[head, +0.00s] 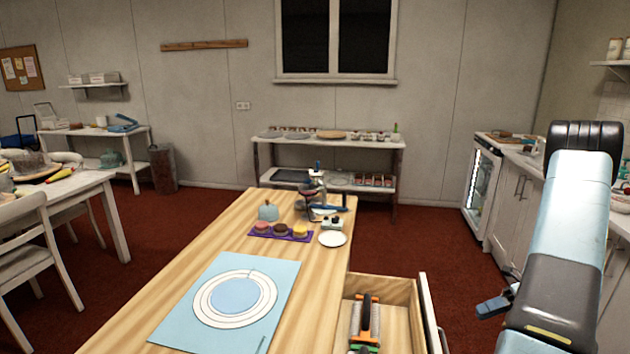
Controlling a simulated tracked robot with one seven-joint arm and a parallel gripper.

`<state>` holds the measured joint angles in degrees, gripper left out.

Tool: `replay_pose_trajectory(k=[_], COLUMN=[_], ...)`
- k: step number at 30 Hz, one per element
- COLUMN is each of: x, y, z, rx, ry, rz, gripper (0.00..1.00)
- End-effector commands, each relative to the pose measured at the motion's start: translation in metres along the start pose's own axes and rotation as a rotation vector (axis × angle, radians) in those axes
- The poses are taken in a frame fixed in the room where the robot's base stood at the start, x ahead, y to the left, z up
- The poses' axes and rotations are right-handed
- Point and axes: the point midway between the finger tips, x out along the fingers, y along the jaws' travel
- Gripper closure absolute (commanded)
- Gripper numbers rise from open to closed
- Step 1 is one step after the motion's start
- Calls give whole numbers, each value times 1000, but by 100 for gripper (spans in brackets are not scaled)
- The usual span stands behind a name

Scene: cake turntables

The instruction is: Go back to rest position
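My arm stands raised at the right edge of the head view, to the right of the wooden table (150,318). Only a small blue piece of what looks like my gripper (493,305) shows, low beside the arm, and the rest is hidden. I cannot tell if it is open or shut. It is apart from the table and right of the open drawer (432,318). In the drawer lies a tool with orange and green parts and a grey body (366,322).
On the table are a light blue mat (180,325) printed with rings, a purple tray (262,234) with small cakes, a white plate (332,239) and a cluster of utensils (318,195). A counter (510,200) runs along the right. Red floor is clear beyond the drawer.

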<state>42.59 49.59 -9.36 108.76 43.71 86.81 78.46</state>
Motion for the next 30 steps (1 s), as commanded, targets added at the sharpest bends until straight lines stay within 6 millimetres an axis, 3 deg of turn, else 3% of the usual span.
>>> replay_pose_trajectory(k=[6,15,30], x=[6,21,50], y=[58,135,256], z=[33,62,78], rx=[-244,-583,-1159], ry=[132,316,640], rz=[-69,-139,-214], gripper=[71,71,71])
